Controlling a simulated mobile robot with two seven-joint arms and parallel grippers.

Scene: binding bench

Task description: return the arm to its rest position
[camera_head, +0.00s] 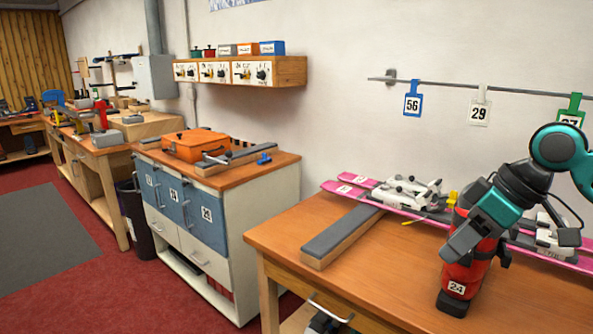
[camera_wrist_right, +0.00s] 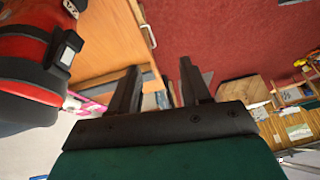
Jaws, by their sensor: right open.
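My right arm comes in from the right in the head view and bends down toward the bench. Its gripper (camera_head: 458,247) is open and overlaps the upper part of a red ski boot (camera_head: 467,272) with tag 24. In the right wrist view the two fingers (camera_wrist_right: 158,82) stand apart with nothing between them. The boot (camera_wrist_right: 30,55) is to their left, apart from them. The boot stands upright on the wooden bench (camera_head: 400,285), and the gripper hides part of it. My left gripper is not in view.
Pink skis (camera_head: 350,190) with bindings (camera_head: 408,190) lie along the back of the bench. A grey-topped bar (camera_head: 341,235) lies left of the boot. Numbered tags hang from a wall rail (camera_head: 450,88). The bench's front right is clear. A cabinet (camera_head: 240,200) stands to the left.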

